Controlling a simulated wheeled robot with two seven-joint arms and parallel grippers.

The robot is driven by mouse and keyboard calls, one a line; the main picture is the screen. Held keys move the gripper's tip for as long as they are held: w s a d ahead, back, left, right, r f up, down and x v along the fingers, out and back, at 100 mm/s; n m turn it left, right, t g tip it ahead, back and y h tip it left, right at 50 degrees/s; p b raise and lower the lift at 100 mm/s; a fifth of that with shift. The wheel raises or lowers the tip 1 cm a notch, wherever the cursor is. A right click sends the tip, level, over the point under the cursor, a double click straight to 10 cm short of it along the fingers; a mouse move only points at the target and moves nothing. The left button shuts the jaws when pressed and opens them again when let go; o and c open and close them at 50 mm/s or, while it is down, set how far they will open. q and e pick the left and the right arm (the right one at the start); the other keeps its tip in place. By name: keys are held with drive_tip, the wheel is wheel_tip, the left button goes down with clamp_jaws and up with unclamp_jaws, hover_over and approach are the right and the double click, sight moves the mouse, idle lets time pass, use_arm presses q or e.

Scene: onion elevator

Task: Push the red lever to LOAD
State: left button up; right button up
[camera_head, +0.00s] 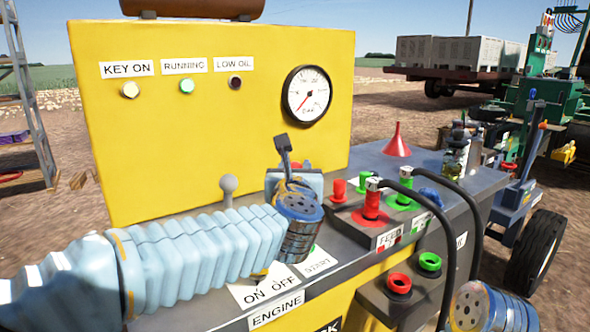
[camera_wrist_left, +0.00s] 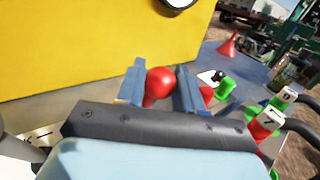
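The red ball knob of a lever (camera_wrist_left: 159,82) shows in the left wrist view between the two blue fingers of my left gripper (camera_wrist_left: 160,88). The fingers stand apart on either side of it, and I see no clear grip. In the head view my left gripper (camera_head: 288,165) is over the console, and only a bit of red (camera_head: 292,166) shows behind it. The lever's shaft and any LOAD label are hidden. My right wrist (camera_head: 492,308) is at the lower right edge; its fingers are out of view.
A yellow panel (camera_head: 215,100) with a gauge (camera_head: 307,95) rises behind the console. A grey-knobbed lever (camera_head: 228,187) stands left of my gripper. Red and green hose couplings (camera_head: 371,202), black hoses (camera_head: 448,235) and a red funnel (camera_head: 397,141) are to the right.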

use_arm(q)
clamp_jaws()
drive_tip(key=shift+w+a+r, duration=0.1)
drive_tip(key=shift+a, duration=0.05)
drive_tip(key=shift+w+a+r+b, duration=0.1)
drive_tip(key=shift+w+a+b, duration=0.35)
drive_tip(key=shift+w+b, duration=0.15)
drive_tip(key=w+a+b, duration=0.3)
drive_tip(key=w+a, duration=0.1)
drive_tip(key=w, duration=0.2)
drive_tip(key=shift+w+a, duration=0.1)
drive_tip(key=shift+a, duration=0.05)
idle(0.3)
drive_tip(key=o, duration=0.6)
unclamp_jaws()
